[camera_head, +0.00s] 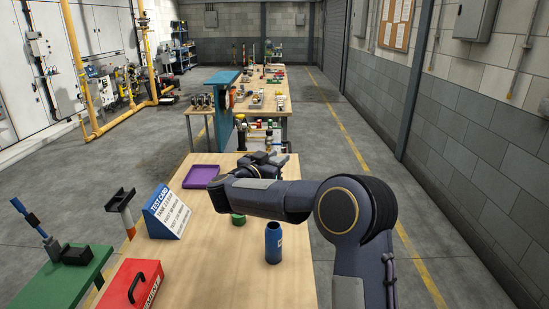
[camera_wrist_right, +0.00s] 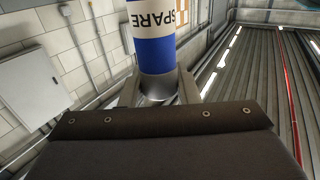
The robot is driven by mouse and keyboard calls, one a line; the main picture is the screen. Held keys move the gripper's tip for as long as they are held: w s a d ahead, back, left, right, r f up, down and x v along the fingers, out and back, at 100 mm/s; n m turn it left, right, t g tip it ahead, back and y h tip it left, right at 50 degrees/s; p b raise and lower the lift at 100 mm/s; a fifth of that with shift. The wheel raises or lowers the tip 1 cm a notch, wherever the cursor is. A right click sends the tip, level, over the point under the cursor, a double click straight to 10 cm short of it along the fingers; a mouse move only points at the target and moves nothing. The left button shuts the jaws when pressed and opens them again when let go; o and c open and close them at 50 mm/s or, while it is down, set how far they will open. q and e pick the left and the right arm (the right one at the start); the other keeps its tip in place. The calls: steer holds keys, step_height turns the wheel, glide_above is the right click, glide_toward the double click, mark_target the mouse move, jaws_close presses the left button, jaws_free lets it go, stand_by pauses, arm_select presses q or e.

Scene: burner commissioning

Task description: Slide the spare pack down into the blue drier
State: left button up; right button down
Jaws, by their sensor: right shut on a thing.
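The spare pack (camera_wrist_right: 153,50) is a blue and white cylinder lettered SPARE. In the right wrist view it stands between the two fingers of my right gripper (camera_wrist_right: 158,90), which is shut on its silvery end. In the head view my right gripper (camera_head: 265,160) is over the far part of the near table; the arm hides much of it, and I cannot make out the pack there. The blue drier (camera_head: 273,244) is an upright blue cylinder with a narrower top, on the table nearer than the gripper and below my right forearm. My left gripper is not in view.
A green round thing (camera_head: 238,219) sits beside the drier, partly under my arm. A blue-and-white test card (camera_head: 168,213), a purple tray (camera_head: 201,177) and a red box (camera_head: 133,287) stand to the left. The wooden table (camera_head: 215,280) is bare in front of the drier.

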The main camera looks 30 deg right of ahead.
steer(key=shift+a, duration=0.15)
steer(key=shift+s+a+r, duration=0.1)
steer(key=shift+s+a, duration=0.05)
steer(key=shift+f, duration=0.2)
steer(key=shift+f+b, duration=3.6)
steer(key=shift+f, duration=3.2)
steer(key=c, duration=1)
jaws_free()
steer(key=shift+b+v, duration=0.65)
steer(key=shift+v, duration=3.35)
